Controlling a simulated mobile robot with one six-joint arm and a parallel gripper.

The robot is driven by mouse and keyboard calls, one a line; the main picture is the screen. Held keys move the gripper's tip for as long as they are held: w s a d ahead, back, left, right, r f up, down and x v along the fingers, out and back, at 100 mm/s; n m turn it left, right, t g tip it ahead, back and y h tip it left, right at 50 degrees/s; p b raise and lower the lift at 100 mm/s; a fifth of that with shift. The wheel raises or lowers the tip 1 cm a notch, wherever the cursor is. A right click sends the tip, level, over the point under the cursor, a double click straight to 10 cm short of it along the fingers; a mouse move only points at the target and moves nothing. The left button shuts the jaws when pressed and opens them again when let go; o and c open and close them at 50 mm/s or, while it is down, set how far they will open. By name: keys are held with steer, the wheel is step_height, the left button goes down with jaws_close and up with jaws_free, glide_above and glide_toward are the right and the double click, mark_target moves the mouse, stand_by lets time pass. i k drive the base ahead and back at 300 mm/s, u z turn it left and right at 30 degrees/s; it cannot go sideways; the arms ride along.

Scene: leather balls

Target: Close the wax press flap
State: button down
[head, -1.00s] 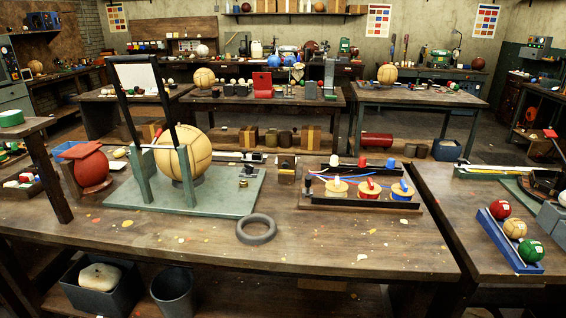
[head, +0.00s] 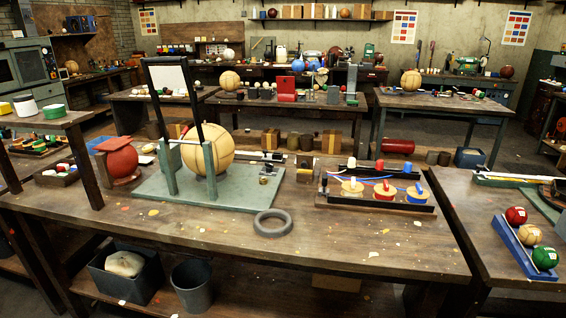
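No part carries a label, so I cannot tell for certain which thing is the wax press. A fixture with a green base (head: 230,198) stands on the near bench, left of centre. It has two green posts with a bar across them. A dark frame (head: 154,100) rises steeply from the bar, with a white panel (head: 170,79) between its arms near the top. A tan seamed ball (head: 218,149) sits behind the posts. A small red stand (head: 286,89) on the table behind is another flap-like thing, too small to read. My gripper is not in view.
A grey ring (head: 272,223) lies in front of the base. A dark tray (head: 376,203) with spools stands to its right. A red ball (head: 122,160) with a tilted lid is at left. The bench's front strip is mostly clear. A blue rack (head: 524,245) holds three balls at right.

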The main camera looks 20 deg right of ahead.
mark_target(304, 162)
steer(key=z, duration=0.85)
steer(key=k, duration=0.15)
steer(key=u, duration=3.1)
steer(key=k, duration=0.7)
steer(key=z, duration=0.45)
